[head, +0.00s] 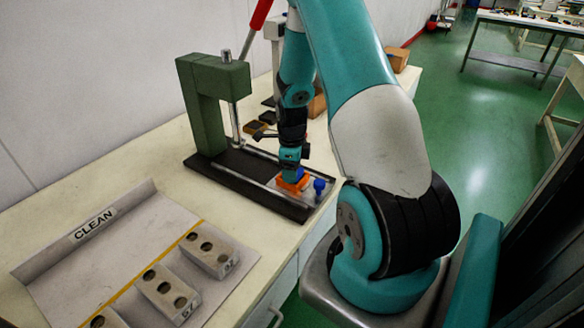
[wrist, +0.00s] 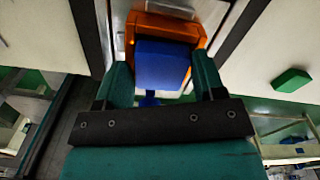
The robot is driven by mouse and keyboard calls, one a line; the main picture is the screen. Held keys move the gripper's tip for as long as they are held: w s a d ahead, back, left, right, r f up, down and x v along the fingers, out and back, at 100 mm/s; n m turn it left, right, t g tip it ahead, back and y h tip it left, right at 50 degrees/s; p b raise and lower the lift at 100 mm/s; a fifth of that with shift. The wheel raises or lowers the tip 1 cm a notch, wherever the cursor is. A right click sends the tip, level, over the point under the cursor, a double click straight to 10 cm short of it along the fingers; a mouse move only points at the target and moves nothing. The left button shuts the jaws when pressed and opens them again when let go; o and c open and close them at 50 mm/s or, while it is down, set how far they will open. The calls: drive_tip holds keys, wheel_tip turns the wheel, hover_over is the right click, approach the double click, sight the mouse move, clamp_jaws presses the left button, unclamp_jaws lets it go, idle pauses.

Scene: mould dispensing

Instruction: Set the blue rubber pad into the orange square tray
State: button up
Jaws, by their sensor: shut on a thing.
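The blue rubber pad (wrist: 163,65) is between the two teal fingers of my gripper (wrist: 163,78), which is shut on it. In the head view the pad (head: 291,175) shows as a small blue patch under my gripper (head: 291,168). The orange square tray (head: 293,187) sits on the metal slide of the press, directly below. In the wrist view the tray's orange rim (wrist: 168,26) shows beyond and beside the pad. The pad hides most of the tray's inside. I cannot tell whether the pad touches the tray floor.
A green press (head: 204,105) with a red lever (head: 261,15) stands left of my gripper. A blue knob (head: 319,186) is close to the tray's right. Grey moulds (head: 168,292) lie on the CLEAN mat (head: 95,262) in front. Small items and boxes lie behind the press.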

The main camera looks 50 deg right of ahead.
drive_tip(key=shift+f, duration=0.1)
drive_tip(key=o, duration=1)
wheel_tip(320, 180, up, 17)
drive_tip(key=shift+r, duration=0.2)
